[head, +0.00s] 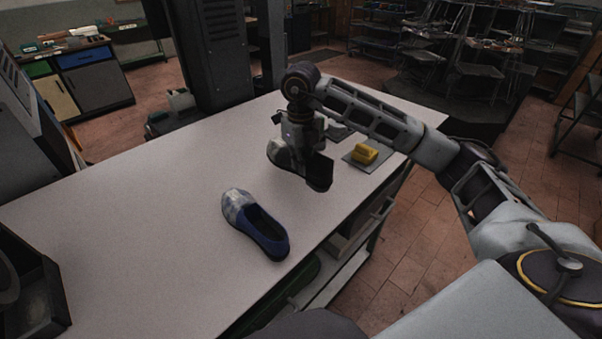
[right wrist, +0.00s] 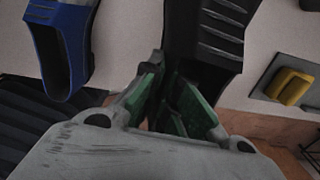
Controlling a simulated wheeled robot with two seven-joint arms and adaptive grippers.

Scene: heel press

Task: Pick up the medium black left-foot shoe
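A black shoe (head: 320,172) with a grey patterned toe is at my right gripper (head: 305,150), near the table's right edge. In the right wrist view the black shoe (right wrist: 205,45) lies right at the fingers of my right gripper (right wrist: 172,80). The green finger pads are close together at its dark opening. The tips blend into the dark shoe, so I cannot tell if they grip it or if it touches the table. A blue shoe (head: 268,235) with a grey patterned toe lies nearer on the table; it also shows in the right wrist view (right wrist: 55,50). My left gripper is not in view.
The long white table (head: 150,200) has free room to the left. A yellow block (head: 365,153) on a grey plate (head: 350,164) lies just right of the black shoe. A dark box (head: 35,290) stands at the near left. Shelves sit under the right edge.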

